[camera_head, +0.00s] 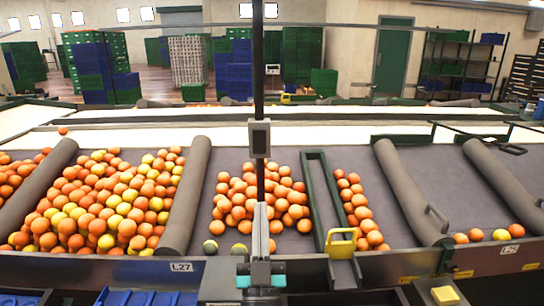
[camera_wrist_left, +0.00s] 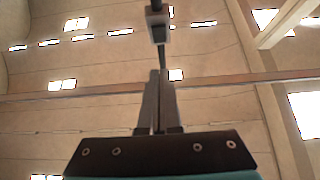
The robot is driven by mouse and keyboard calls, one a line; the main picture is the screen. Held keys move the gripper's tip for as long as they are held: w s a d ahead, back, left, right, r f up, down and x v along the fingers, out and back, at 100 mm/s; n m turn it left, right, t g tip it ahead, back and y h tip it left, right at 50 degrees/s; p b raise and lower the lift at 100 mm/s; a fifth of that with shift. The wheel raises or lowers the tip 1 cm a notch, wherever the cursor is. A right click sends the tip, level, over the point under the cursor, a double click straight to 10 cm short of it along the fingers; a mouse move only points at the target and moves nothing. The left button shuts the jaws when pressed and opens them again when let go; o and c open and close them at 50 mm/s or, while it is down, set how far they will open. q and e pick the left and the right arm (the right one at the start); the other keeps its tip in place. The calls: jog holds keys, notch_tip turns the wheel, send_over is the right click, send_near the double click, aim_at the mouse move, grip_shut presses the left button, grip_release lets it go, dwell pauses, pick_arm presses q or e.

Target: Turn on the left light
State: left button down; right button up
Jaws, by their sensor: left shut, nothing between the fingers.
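A small grey box (camera_head: 259,138) hangs on a dark vertical rod in the middle of the head view. The same box (camera_wrist_left: 158,30) shows above the fingers in the left wrist view. I cannot tell whether it belongs to the left light. My left gripper (camera_head: 261,207) points upward below the box, and a gap shows between them in the picture. Its two fingers (camera_wrist_left: 159,74) are together with nothing held. No lit lamp can be told apart at the box. My right gripper is not in view.
Behind the gripper is a sorting table with oranges (camera_head: 253,197), split by grey padded rollers (camera_head: 188,195). A yellow-handled gate (camera_head: 341,240) stands to the right of the gripper. Stacked green and blue crates (camera_head: 92,70) stand far back. The air around the box looks clear.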

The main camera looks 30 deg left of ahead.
aim_at(260, 146)
pick_arm(q)
jog(key=shift+s, duration=0.15)
jog(key=shift+w+a+f+x, duration=0.15)
jog(key=shift+w+f+x, duration=0.2)
jog(key=shift+x, duration=1.8)
jog(key=shift+w+a+f+x, duration=0.2)
jog(key=shift+f+x, duration=0.25)
jog(key=shift+x, duration=1.7)
jog(key=shift+w+a+f+x, duration=0.1)
jog(key=shift+w+f+x, duration=0.25)
jog(key=shift+x, duration=1.75)
